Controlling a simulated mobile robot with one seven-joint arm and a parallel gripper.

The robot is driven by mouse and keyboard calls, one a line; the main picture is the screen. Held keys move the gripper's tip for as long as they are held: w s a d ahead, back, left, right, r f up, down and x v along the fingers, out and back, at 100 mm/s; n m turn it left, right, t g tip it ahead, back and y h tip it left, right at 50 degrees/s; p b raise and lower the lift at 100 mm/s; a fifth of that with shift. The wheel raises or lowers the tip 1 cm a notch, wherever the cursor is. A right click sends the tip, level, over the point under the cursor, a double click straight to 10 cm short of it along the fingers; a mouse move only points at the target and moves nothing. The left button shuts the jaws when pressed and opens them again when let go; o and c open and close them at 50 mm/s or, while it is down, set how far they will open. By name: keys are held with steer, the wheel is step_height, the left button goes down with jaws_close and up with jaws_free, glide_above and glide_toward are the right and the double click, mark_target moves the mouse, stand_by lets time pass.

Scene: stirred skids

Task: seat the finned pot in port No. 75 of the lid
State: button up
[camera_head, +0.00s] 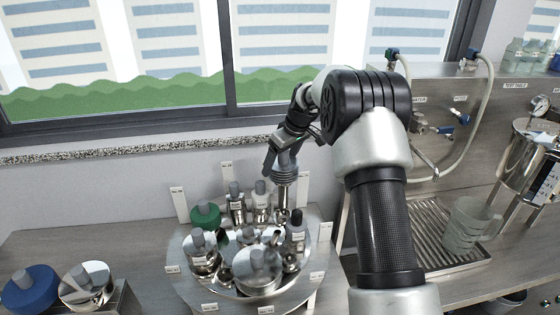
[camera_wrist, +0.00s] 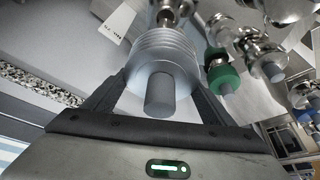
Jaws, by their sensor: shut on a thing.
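My gripper (camera_head: 276,152) is shut on the finned pot (camera_head: 285,173), a grey ribbed cylinder held upright over the back right of the lid. In the wrist view the pot (camera_wrist: 160,50) sits between both fingers of my gripper (camera_wrist: 160,88), its smooth grey knob toward the camera. A narrower metal stem shows below the fins. The lid (camera_head: 187,279) is a round shiny metal plate crowded with fittings, with labels around its rim. I cannot read which label is No. 75. I cannot tell whether the stem is in a port.
A green-collared fitting (camera_head: 205,215) and a black-topped fitting (camera_head: 295,226) stand on the lid. A blue knobbed part (camera_head: 30,288) and a shiny metal part (camera_head: 86,284) sit at the left. A drip tray (camera_head: 424,262) with a clear jug (camera_head: 466,226) is at the right.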

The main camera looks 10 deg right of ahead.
mark_target(295, 171)
steer(key=shift+f+b, duration=4.3)
steer(key=shift+f, duration=2.25)
steer(key=shift+f+b, duration=1)
steer(key=shift+f, duration=0.45)
steer(key=o, duration=1.4)
steer(key=shift+d+r, duration=0.1)
steer(key=p+v, duration=0.1)
steer(key=v, duration=1.6)
steer(key=shift+r, duration=0.15)
